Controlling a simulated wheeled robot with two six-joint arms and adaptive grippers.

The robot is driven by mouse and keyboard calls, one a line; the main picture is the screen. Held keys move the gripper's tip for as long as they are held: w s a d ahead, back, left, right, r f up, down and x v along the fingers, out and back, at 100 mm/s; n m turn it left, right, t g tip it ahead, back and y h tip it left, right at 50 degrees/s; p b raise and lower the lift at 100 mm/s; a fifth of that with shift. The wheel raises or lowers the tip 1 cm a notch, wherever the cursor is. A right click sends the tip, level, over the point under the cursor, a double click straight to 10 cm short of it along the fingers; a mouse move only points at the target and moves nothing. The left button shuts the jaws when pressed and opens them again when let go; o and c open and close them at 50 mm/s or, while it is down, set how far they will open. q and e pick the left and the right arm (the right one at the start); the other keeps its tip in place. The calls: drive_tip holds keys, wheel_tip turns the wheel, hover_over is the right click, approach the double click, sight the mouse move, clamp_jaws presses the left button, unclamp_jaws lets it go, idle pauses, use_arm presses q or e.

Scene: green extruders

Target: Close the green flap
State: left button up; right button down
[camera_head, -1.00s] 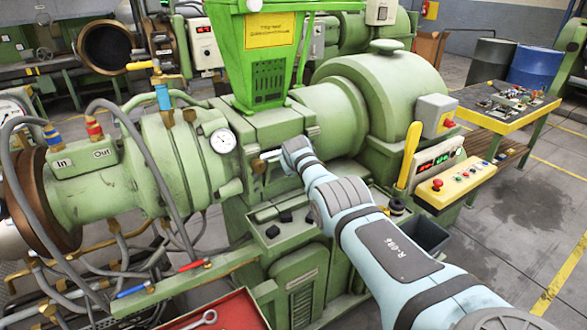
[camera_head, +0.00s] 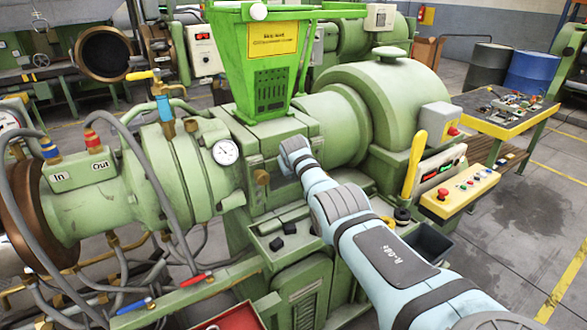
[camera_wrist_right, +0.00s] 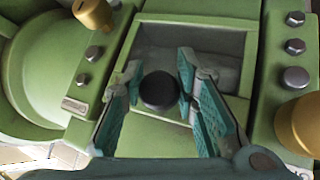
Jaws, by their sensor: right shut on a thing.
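In the right wrist view, the green flap (camera_wrist_right: 165,134) is a flat panel below a rectangular opening (camera_wrist_right: 195,55) in the machine. The opening is largely uncovered and shows a grey interior. A round black knob (camera_wrist_right: 160,91) stands in front of the flap. My right gripper (camera_wrist_right: 160,83) has its teal fingers on both sides of this knob and is shut on it. In the head view, my right arm (camera_head: 345,205) reaches to the machine's front below the hopper; its own wrist hides the fingers and most of the flap. My left gripper is not in view.
A bright green hopper (camera_head: 262,62) stands above the work spot. A pressure gauge (camera_head: 226,152) and hoses are at the left. A yellow control panel (camera_head: 459,192) and yellow lever (camera_head: 414,163) are to the right. Brass knobs (camera_wrist_right: 93,14) flank the opening.

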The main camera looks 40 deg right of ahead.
drive_tip(key=shift+w+d+r, duration=0.1)
drive_tip(key=shift+w+r, duration=0.1)
drive_tip(key=shift+r, duration=0.25)
drive_tip(key=shift+w+d+r, duration=0.1)
drive_tip(key=shift+w+r, duration=0.05)
drive_tip(key=shift+r, duration=0.25)
drive_tip(key=c, duration=1.6)
unclamp_jaws()
drive_tip(key=o, duration=0.3)
drive_tip(key=shift+d, duration=0.1)
drive_tip(key=shift+w+a+f, duration=0.1)
drive_tip(key=shift+w+a, duration=0.05)
drive_tip(key=shift+a, duration=0.05)
drive_tip(key=shift+s+r, duration=0.2)
drive_tip(key=shift+r, duration=0.05)
drive_tip(key=v, duration=0.7)
drive_tip(key=s+f+v, duration=0.1)
drive_tip(key=v, duration=0.3)
drive_tip(key=shift+a, duration=0.3)
